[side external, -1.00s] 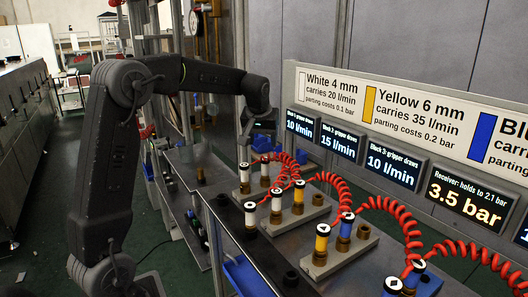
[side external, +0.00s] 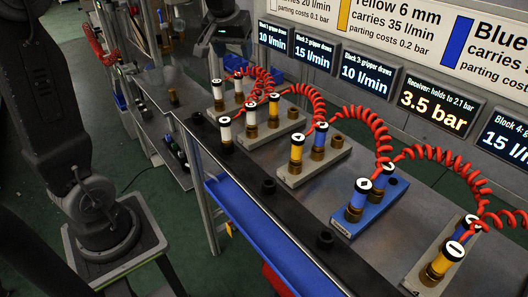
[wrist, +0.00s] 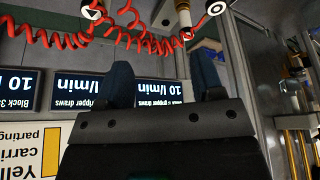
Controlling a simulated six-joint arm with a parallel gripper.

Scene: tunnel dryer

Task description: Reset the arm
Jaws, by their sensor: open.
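My gripper (side external: 222,38) is above the far end of the bench, left of the first display, near the top of the side view. My dark arm comes down at the left to its stand. In the wrist view my gripper (wrist: 164,82) shows two dark blue fingers spread apart with nothing between them. The closest fittings below it are the white-topped ones (side external: 217,90) on the farthest block; my gripper is apart from them. The fingertips are small and dark in the side view.
Red coiled hoses (side external: 372,128) arch between several blocks of white, yellow and blue fittings along the bench. A blue block (side external: 340,226) stands nearer. Displays (side external: 440,107) and a sign (side external: 400,30) line the back. A blue tray (side external: 255,240) hangs along the front.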

